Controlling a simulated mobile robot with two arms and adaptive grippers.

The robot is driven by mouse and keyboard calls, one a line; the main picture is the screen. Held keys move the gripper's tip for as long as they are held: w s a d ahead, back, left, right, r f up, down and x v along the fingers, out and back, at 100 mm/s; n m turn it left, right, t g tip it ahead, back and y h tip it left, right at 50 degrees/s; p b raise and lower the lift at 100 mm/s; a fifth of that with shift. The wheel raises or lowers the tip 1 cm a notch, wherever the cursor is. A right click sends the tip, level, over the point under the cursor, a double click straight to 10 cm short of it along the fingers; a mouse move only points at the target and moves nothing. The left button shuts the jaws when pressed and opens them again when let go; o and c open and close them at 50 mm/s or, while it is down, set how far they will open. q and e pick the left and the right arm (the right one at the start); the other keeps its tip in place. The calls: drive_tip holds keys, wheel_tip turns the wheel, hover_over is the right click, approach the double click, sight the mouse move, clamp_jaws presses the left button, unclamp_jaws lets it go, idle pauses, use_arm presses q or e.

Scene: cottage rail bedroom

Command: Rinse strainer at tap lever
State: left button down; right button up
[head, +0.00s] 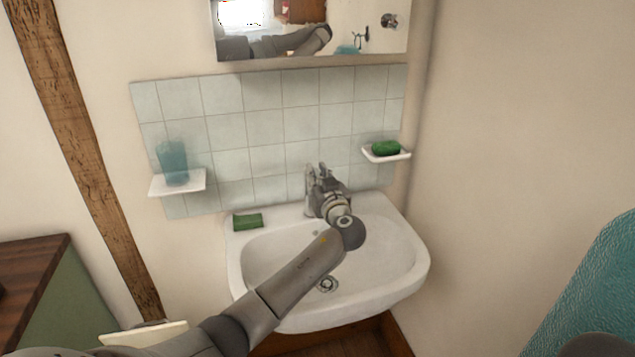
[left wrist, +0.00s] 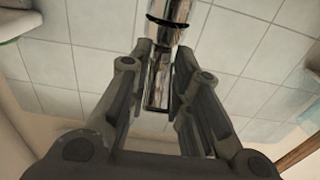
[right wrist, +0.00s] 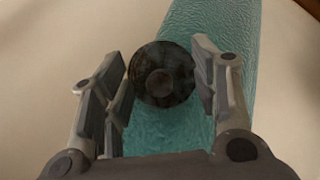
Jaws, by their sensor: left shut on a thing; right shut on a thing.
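My left gripper (head: 322,186) reaches over the white basin (head: 405,265) to the chrome tap at its back. In the left wrist view its fingers are shut on the chrome tap lever (left wrist: 158,85), which shows between them. Much of the tap (head: 311,205) is hidden behind the gripper in the head view. My right gripper (right wrist: 164,65) shows only in the right wrist view. It is shut on a dark round strainer (right wrist: 162,88) with a small round centre, held in front of a teal textured surface. A round metal drain (head: 327,284) shows in the basin floor.
A green sponge (head: 248,221) lies on the basin's left rear rim. A teal cup (head: 173,161) stands on the left wall shelf (head: 190,186). Green soap (head: 385,148) sits on the right shelf. A mirror (head: 390,40) hangs above. Teal material (head: 595,285) fills the lower right.

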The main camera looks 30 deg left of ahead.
use_arm(q)
drive_tip(key=shift+b, duration=0.4)
drive_tip(key=c, duration=1.3)
unclamp_jaws()
drive_tip(key=shift+s+d+f, duration=0.1)
drive_tip(key=v, duration=1.2)
drive_tip(key=shift+f, duration=0.15)
